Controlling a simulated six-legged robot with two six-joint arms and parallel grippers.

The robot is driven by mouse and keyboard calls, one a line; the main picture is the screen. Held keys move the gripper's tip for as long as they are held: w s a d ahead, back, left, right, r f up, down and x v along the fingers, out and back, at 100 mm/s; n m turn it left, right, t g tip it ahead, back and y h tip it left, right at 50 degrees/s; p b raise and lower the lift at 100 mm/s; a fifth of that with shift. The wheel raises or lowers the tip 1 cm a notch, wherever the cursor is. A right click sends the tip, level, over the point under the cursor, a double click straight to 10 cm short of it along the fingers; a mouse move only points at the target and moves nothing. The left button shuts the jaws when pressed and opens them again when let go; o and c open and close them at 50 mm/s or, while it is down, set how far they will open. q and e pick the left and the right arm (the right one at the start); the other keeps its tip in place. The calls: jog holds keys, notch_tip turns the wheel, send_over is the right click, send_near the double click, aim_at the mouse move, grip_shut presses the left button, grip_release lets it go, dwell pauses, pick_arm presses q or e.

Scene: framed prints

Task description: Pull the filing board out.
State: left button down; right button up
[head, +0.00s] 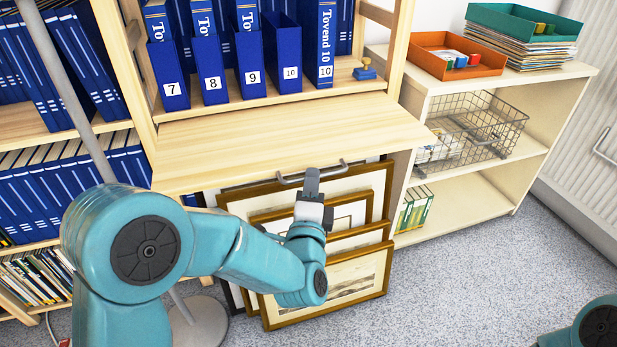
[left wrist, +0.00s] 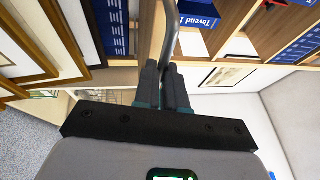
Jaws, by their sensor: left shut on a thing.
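The filing board (head: 285,132) is a flat light-wood panel that juts out of the tall shelf below a row of blue binders. A curved metal handle (head: 345,169) is on its front edge. My left gripper (head: 311,180) is at this handle, below the front edge. In the left wrist view my left gripper (left wrist: 167,88) has its two fingers closed around the grey bar of the handle (left wrist: 172,35). The fingers hide part of the bar. Only a teal piece of my right arm shows at the lower right of the head view; its gripper is out of view.
Several framed prints (head: 335,285) lean below the board, close to my left arm. Numbered blue binders (head: 212,82) and a stamp (head: 365,70) stand behind the board. A low shelf (head: 470,205) with a wire basket (head: 480,128) is at right. The front right floor is clear.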

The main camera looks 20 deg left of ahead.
pick_arm(q)
jog(key=shift+s+d, duration=0.3)
jog(key=shift+s, duration=0.15)
jog(key=c, duration=1.2)
grip_release()
